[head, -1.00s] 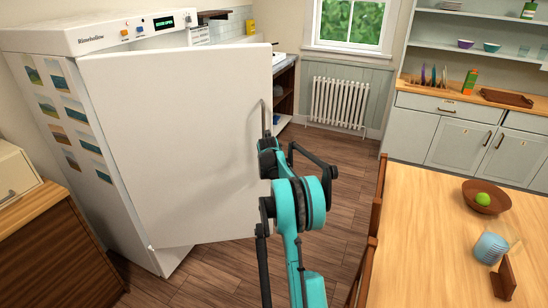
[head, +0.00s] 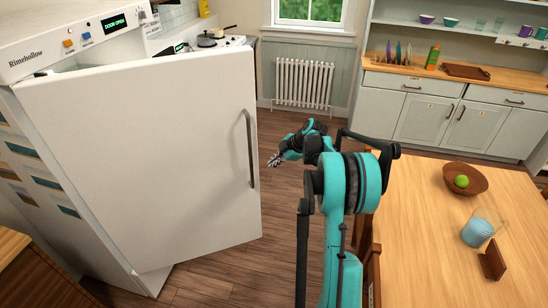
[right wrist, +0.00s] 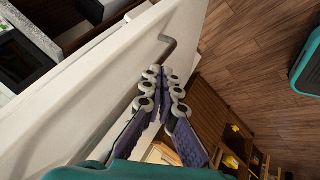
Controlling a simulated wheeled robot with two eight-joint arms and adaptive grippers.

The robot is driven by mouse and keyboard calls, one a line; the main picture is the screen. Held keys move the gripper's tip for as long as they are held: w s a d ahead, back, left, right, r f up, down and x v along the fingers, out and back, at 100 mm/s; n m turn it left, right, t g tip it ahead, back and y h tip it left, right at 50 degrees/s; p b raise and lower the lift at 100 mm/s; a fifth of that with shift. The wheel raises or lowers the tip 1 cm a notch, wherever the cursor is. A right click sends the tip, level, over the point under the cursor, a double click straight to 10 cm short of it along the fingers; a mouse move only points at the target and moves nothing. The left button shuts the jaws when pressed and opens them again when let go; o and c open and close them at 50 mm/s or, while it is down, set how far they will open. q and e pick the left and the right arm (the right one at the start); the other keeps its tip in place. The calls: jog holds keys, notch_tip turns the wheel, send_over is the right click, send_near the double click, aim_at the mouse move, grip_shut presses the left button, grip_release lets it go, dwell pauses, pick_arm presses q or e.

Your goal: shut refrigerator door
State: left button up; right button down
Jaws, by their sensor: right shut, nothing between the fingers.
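The white refrigerator (head: 20,52) stands at the left of the head view, and its display reads DOOR OPEN. Its door (head: 150,160) stands partly open, swung out from the body, with its outer face and long grey handle (head: 250,150) towards me. My right gripper (head: 274,161) is to the right of the handle, apart from it in the picture. In the right wrist view its fingers (right wrist: 165,85) are together and empty, beside the outer face of the door (right wrist: 100,85), with the handle (right wrist: 178,38) beyond the fingertips. My left gripper is not in view.
A wooden table (head: 420,240) with a bowl (head: 465,180) and a glass (head: 478,232) stands at the right. A wooden cabinet (head: 45,280) is at the lower left. Bare floor (head: 283,215) lies between door and table.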

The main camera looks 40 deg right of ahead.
jog(key=w+a+f+b, duration=0.1)
jog(key=w+f+b, duration=0.2)
jog(key=w+f, duration=0.4)
jog(key=shift+w+f, duration=0.35)
jog(key=shift+w, duration=0.5)
